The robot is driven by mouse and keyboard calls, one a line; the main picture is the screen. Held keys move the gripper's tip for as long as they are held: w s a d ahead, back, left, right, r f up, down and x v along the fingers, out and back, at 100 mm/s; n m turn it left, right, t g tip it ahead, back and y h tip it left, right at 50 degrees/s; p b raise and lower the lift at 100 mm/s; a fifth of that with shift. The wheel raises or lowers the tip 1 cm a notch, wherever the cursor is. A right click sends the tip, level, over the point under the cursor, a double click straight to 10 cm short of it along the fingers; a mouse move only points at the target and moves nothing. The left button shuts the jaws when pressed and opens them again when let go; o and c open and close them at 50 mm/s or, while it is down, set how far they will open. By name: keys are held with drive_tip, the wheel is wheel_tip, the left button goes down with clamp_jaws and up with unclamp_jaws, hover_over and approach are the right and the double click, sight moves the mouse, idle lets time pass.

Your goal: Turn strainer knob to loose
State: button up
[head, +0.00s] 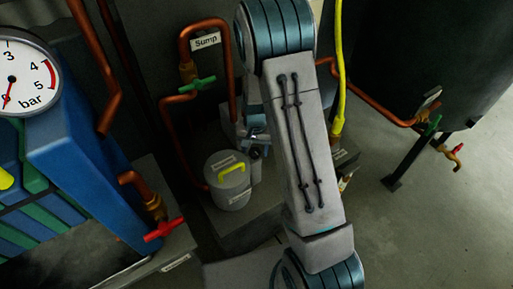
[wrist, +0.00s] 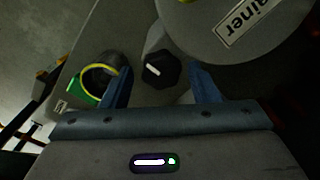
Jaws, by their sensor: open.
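The strainer is a grey pot (head: 228,190) with a yellow handle on its lid, in the head view. In the wrist view its round top (wrist: 245,30) shows at upper right, with a label ending in "ainer". Beside it in the wrist view is a dark faceted knob (wrist: 160,71) with a white mark, on a grey stub. My gripper (wrist: 159,76) is open, its two blue fingers on either side of the knob in the picture, with visible gaps. I cannot tell how deep the fingers reach. In the head view my gripper (head: 257,149) is beside the pot, partly hidden by my arm.
A dark round opening with a yellow ring (wrist: 100,80) and a green part lies left of the left finger. Copper pipes with a green valve (head: 198,84) stand behind the pot. A red valve (head: 164,230) is at lower left.

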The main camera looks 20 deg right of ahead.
sight(255, 152)
drive_tip(key=shift+a, duration=0.15)
drive_tip(key=m+p, duration=0.1)
drive_tip(key=m, duration=0.3)
drive_tip(key=shift+r, duration=0.1)
wheel_tip(255, 152, up, 14)
drive_tip(key=p, duration=0.3)
drive_tip(key=s+r+n+t+b, duration=0.1)
drive_tip(key=s+r+n, duration=0.3)
drive_tip(key=s, duration=0.6)
drive_tip(key=s+r+n+b, duration=0.2)
drive_tip(key=s+r+n, duration=0.2)
drive_tip(key=s, duration=0.6)
drive_tip(key=shift+d+r+n+t, duration=0.3)
drive_tip(key=shift+r+n+t, duration=0.1)
drive_tip(key=shift+r, duration=0.15)
wheel_tip(255, 152, up, 17)
drive_tip(key=t+p, duration=0.1)
drive_tip(key=p, duration=1.3)
drive_tip(key=shift+s+a+f, duration=0.15)
drive_tip(key=shift+s, duration=0.2)
